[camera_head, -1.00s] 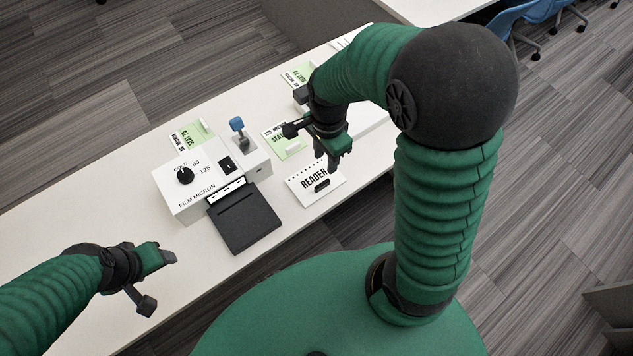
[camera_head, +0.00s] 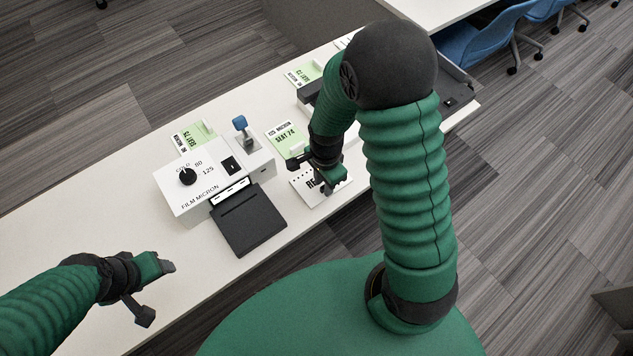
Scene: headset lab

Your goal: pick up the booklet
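The booklet (camera_head: 315,200) is white, with dark lettering and a row of small dark marks along its far edge. It lies flat on the white table near its front edge, partly hidden by my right gripper. My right gripper (camera_head: 311,176) is open, its fingers spread, low over the booklet; I cannot tell whether it touches it. The dark handle-like piece on the booklet is now mostly hidden. My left gripper (camera_head: 157,291) is open and empty, over the table at the lower left, far from the booklet.
A white film micron box (camera_head: 190,205) with a dial, a black tray (camera_head: 248,222) and a blue-topped lever (camera_head: 240,124) stand left of the booklet. Green-and-white seat cards (camera_head: 285,141) lie behind. The white table (camera_head: 60,215) is clear at left. Blue chairs (camera_head: 480,42) stand at the back right.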

